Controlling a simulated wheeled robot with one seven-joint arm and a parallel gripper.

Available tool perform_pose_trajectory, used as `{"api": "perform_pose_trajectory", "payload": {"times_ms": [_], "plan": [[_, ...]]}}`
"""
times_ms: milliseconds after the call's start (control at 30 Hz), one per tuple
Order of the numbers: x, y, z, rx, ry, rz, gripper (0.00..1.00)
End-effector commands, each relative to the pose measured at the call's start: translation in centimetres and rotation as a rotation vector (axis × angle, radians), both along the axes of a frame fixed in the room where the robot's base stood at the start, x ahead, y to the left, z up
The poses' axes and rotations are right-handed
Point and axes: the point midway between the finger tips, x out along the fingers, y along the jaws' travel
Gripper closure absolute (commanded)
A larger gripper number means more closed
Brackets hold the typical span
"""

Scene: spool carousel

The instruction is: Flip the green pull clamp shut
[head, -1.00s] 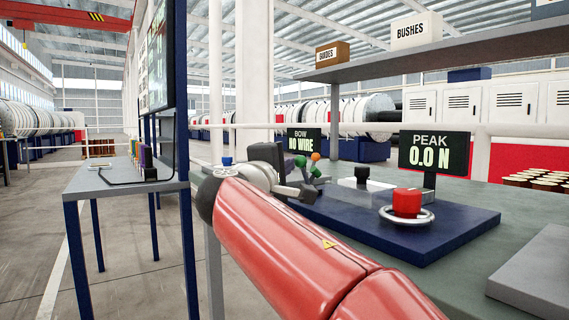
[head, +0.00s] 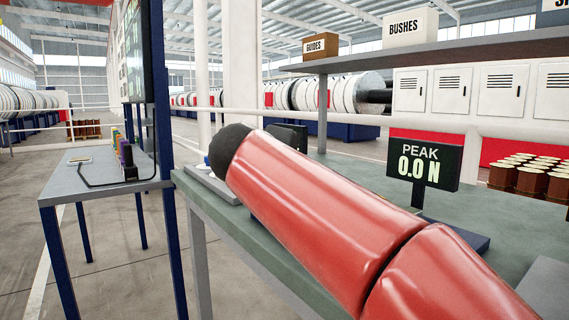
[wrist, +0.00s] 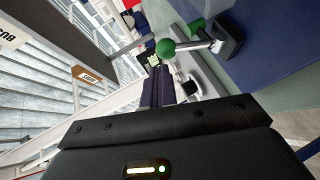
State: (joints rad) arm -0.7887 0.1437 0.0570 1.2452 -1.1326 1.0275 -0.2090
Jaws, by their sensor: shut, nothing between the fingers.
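A green ball knob (wrist: 166,48) shows in the wrist view on a pale metal lever, which runs right to a dark block (wrist: 228,40). I take it to be the green pull clamp's handle. A second green round shape (wrist: 197,26) lies just beyond it. My gripper (wrist: 158,72) is shut and empty, its dark fingers ending just below the knob in the picture. I cannot tell whether they touch it. In the head view my red arm hides the clamp and my gripper.
The grey-green bench (head: 480,215) carries a PEAK display (head: 424,166) reading 0.0 N. A shelf (head: 370,62) with GUIDES and BUSHES boxes hangs above. Brown spools (head: 530,178) stand at the right. A side table (head: 75,190) is at the left.

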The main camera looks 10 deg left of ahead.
Motion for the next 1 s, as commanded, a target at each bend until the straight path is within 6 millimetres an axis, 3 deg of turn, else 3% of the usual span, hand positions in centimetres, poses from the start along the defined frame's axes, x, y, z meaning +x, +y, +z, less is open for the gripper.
{"api": "perform_pose_trajectory", "payload": {"times_ms": [1000], "plan": [[1.01, -0.98, 0.51, -0.002, -0.001, -0.005, 1.0]]}}
